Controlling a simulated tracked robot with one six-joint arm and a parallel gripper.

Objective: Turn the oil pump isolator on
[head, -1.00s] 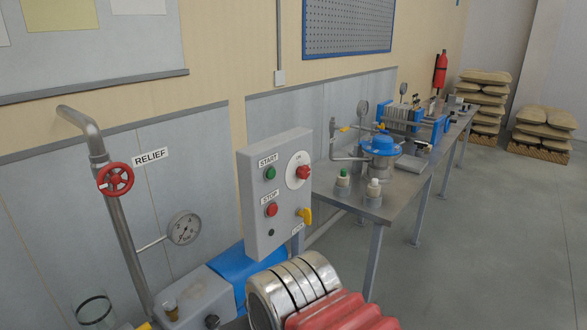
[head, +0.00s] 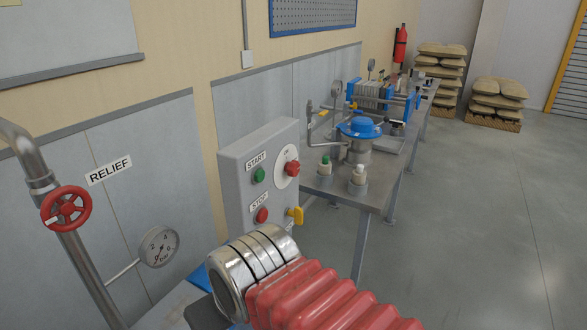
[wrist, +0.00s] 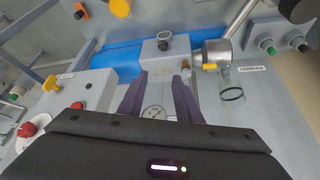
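A grey control box (head: 258,180) carries a green START button (head: 259,175), a red STOP button (head: 262,215), a yellow lock tab (head: 296,215) and a red rotary knob (head: 291,168) on a round white plate, apparently the isolator. My gripper (wrist: 160,80) is open and empty, fingers apart, well to the right of the knob. It does not show in the head view.
A red RELIEF handwheel (head: 66,208) and a pressure gauge (head: 159,246) are on the left. A steel bench (head: 372,190) with a blue-topped vessel (head: 358,128) stands behind the box. Open floor (head: 480,220) lies to the right.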

